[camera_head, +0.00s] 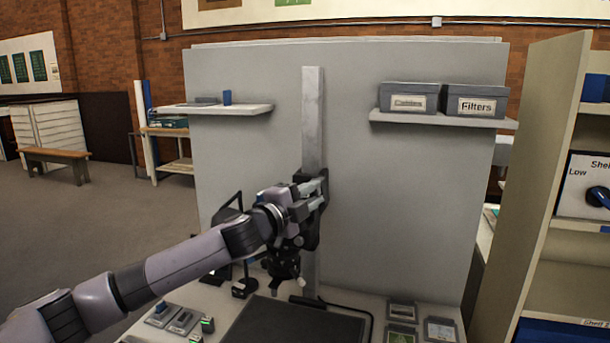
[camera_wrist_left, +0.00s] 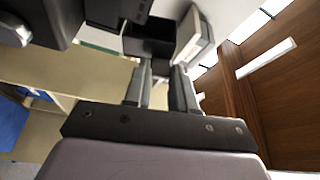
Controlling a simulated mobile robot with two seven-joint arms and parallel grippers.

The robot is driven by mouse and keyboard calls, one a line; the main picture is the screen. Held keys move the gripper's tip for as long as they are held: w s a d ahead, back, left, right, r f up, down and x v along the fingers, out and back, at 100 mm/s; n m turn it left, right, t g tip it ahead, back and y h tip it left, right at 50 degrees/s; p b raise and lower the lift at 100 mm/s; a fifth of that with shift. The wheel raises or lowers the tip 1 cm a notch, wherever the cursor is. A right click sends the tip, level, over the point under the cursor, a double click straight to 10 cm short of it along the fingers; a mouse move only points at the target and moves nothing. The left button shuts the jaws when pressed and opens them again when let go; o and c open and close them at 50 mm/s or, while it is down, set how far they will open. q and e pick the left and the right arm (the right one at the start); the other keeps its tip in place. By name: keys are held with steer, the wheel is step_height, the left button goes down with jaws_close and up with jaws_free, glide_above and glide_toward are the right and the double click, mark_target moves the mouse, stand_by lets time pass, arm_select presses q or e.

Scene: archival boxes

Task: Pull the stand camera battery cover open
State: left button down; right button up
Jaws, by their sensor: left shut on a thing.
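The stand camera (camera_head: 311,234) is a black unit on the upright grey column above the copy table, mostly hidden behind my left gripper. My left gripper (camera_head: 318,192) is at the camera's upper part in the head view. In the left wrist view, its two grey fingers (camera_wrist_left: 162,68) reach up to a dark block (camera_wrist_left: 150,44), which looks like part of the camera. The gripper is shut on a small part there, apparently the battery cover; the fingers hide it, and I cannot tell how far open it stands. My right gripper is in neither view.
The grey column (camera_head: 312,118) stands before a grey panel (camera_head: 245,150). A shelf at right holds two grey boxes, one labelled Filters (camera_head: 475,103). Below are a dark board (camera_head: 290,328), small cards and a black lamp (camera_head: 245,285). A tall shelf unit (camera_head: 540,180) stands right.

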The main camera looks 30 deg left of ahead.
arm_select(q)
steer(key=m, duration=0.1)
steer(key=d+m+g, duration=0.1)
steer(key=m, duration=0.1)
steer(key=d+m+g, duration=0.1)
steer(key=shift+w+f+m, duration=0.25)
steer(key=shift+f+m, duration=0.1)
steer(key=shift+m, duration=0.05)
steer(key=shift+d+p, duration=0.1)
steer(key=shift+p, duration=0.2)
steer(key=c, duration=0.9)
jaws_free()
steer(key=shift+s+a+r+b, duration=0.15)
steer(key=shift+s+b, duration=0.1)
steer(key=shift+s, duration=0.9)
steer(key=shift+s+a+r+b, duration=0.1)
steer(key=shift+s+a+b, duration=0.15)
steer(key=shift+s, duration=0.95)
steer(key=shift+s+a+r+b, duration=0.1)
steer(key=shift+s+b, duration=0.15)
steer(key=shift+s, duration=0.9)
steer(key=shift+f, duration=0.1)
